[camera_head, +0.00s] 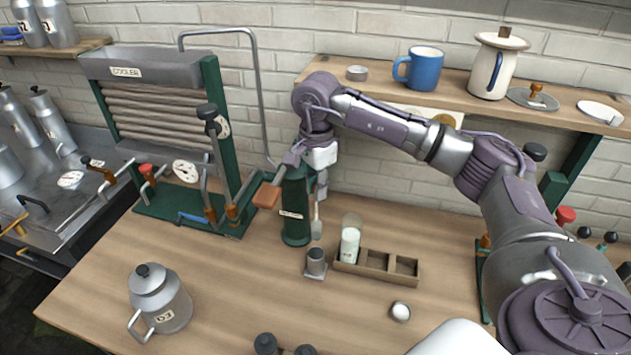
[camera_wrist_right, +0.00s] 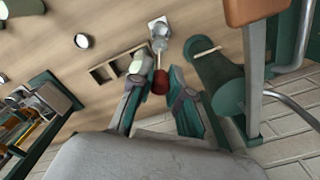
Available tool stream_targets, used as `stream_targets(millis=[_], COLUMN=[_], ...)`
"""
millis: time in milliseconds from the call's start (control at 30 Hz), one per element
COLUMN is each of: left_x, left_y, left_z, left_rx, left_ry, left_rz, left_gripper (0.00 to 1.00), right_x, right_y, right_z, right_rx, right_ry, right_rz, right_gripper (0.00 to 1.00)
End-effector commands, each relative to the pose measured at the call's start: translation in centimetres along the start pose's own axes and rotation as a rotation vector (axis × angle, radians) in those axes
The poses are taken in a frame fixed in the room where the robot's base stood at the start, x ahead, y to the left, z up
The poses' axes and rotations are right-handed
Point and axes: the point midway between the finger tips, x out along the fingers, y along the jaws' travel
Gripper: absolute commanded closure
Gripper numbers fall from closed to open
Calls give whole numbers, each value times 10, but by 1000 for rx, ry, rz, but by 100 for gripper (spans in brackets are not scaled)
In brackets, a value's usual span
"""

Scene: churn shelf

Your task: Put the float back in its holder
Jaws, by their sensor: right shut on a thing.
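My right gripper (camera_head: 318,172) is shut on the float, above the table beside a dark green cylinder. In the right wrist view the float's red top (camera_wrist_right: 159,82) sits between the fingers, with a thin stem beyond it. In the head view the float's pale grey lower end (camera_head: 316,228) hangs down, roughly upright. The holder appears to be the grey cylinder on a square base (camera_head: 316,265), just below and in front of the float. The float looks above it and apart from it. In the wrist view, the holder's base (camera_wrist_right: 158,22) is partly covered by the float. My left gripper is not seen.
The green cylinder (camera_head: 296,215) stands close left of the float. A wooden tray (camera_head: 345,266) with a white-filled jar (camera_head: 350,240) is to the right. A small round lid (camera_head: 400,312) and a metal can (camera_head: 160,300) are nearer. The wall shelf (camera_head: 450,95) is behind the arm.

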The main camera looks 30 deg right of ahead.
Motion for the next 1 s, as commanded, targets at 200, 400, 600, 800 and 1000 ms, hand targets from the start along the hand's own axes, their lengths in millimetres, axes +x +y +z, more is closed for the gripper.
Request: stream_targets(millis=[200,400,600,800,1000], left_x=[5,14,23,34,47], left_y=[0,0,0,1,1], left_z=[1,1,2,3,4], left_rx=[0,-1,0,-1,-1], left_ry=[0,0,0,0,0], left_rz=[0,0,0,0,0], left_gripper=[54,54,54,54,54], right_x=[8,23,38,56,72], right_y=[0,0,0,0,0], right_z=[0,0,0,0,0], right_rx=[6,4,3,2,2], right_ry=[0,1,0,1,1], right_rz=[1,2,0,0,1], right_gripper=[100,100,100,100,100])
